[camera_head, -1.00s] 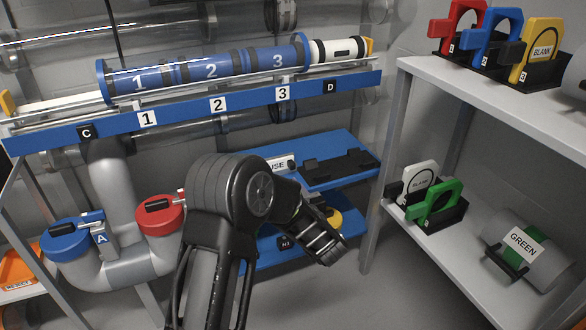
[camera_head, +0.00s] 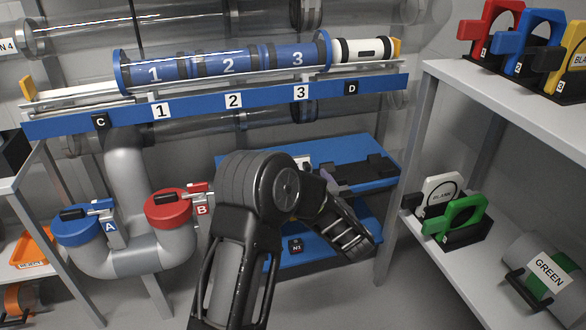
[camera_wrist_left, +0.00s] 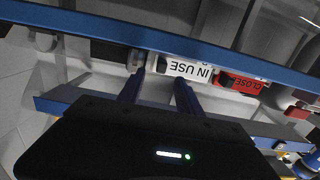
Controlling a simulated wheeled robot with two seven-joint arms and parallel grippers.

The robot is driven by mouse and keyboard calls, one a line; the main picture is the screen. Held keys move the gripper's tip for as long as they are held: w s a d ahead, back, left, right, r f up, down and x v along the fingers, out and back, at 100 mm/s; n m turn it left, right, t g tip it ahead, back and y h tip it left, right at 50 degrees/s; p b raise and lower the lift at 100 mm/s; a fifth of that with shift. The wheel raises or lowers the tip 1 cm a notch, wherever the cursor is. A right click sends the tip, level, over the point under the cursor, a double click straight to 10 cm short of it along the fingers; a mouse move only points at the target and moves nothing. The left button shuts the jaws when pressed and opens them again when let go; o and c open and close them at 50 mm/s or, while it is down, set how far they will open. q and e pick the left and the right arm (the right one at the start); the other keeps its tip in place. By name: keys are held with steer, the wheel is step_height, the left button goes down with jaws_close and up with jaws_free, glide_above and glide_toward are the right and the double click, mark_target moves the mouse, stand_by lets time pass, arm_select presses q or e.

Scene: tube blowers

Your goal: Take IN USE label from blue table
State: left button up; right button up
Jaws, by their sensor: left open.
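The IN USE label (camera_wrist_left: 187,70) is white with black letters and shows upside down in the left wrist view, with a black block at one end. In the head view only a small white part of it (camera_head: 303,162) shows on the upper blue table (camera_head: 372,183); my arm hides the rest. My left gripper (camera_wrist_left: 158,82) is open. Its two dark fingers reach toward the label's black-block end, and the label appears close to their tips. I cannot tell whether they touch. My right gripper is not in view.
A red CLOSE label (camera_wrist_left: 240,83) is beside the IN USE label. A black holder (camera_head: 355,172) lies on the blue table. A blue rail (camera_head: 200,107) runs above. A grey shelf (camera_head: 505,105) stands at the right, and red (camera_head: 168,208) and blue (camera_head: 77,224) capped pipes at the left.

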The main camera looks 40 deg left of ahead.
mark_target(308, 167)
arm_select(q)
steer(key=shift+w+a+f, duration=0.1)
steer(key=shift+a, duration=0.05)
steer(key=b+x, duration=0.3)
steer(key=x, duration=0.1)
steer(key=shift+a, duration=0.2)
steer(key=shift+w+a, duration=0.15)
stand_by(0.4)
jaws_close()
stand_by(0.5)
